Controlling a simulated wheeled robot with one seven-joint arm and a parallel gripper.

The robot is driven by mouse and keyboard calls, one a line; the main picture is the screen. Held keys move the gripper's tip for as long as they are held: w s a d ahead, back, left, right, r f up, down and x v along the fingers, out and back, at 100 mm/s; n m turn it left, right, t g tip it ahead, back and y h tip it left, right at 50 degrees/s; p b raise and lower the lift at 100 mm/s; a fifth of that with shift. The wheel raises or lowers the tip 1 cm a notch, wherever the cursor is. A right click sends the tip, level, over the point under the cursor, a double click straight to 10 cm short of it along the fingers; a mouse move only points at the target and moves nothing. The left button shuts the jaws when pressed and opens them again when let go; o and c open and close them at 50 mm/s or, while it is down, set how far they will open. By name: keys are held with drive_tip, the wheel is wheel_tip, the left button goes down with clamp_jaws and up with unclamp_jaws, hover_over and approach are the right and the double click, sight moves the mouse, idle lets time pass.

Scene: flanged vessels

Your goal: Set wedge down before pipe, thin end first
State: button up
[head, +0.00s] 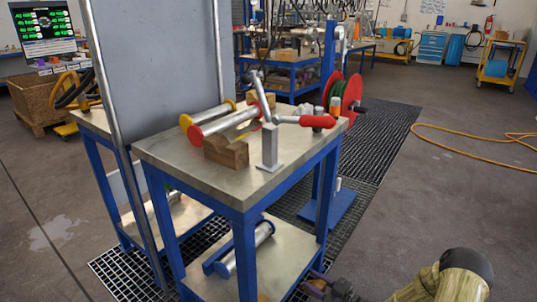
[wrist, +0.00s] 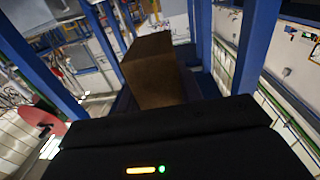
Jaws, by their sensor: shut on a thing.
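My gripper (head: 330,289) is low at the bottom edge of the head view, beside the table's lower shelf and below the tabletop. It is shut on the wedge (wrist: 155,70), a brown wooden block that stands out beyond the black gripper body in the wrist view. Its thin end cannot be made out. On the tabletop lies a silver pipe (head: 226,122) with red end discs, and behind it another silver pipe (head: 208,115) with yellow discs. A notched wooden block (head: 226,151) stands in front of the red-ended pipe.
The metal-topped table (head: 200,174) has blue legs. A grey upright stand (head: 270,147) and a red-handled tool (head: 318,121) are on its right part. Another pipe (head: 247,248) lies on the lower shelf. A yellow hose (head: 465,138) lies on open floor to the right.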

drive_tip(key=s+r+m+t+h+p, duration=0.3)
drive_tip(key=r+m+h+p, duration=0.2)
drive_tip(key=r+p, duration=1.5)
drive_tip(key=s+r+m+t+h+p, duration=0.3)
drive_tip(key=r+m+h+p, duration=0.2)
drive_tip(key=r+p, duration=1.6)
drive_tip(key=h+p, duration=0.3)
drive_tip(key=p, duration=0.3)
drive_tip(key=shift+d+h, duration=0.3)
drive_tip(key=shift+h, duration=0.1)
drive_tip(key=shift+a+f, duration=0.1)
drive_tip(key=w+r, duration=0.4)
drive_tip(key=r, duration=0.1)
drive_tip(key=shift+w+r, duration=0.15)
drive_tip(key=shift+r, duration=0.15)
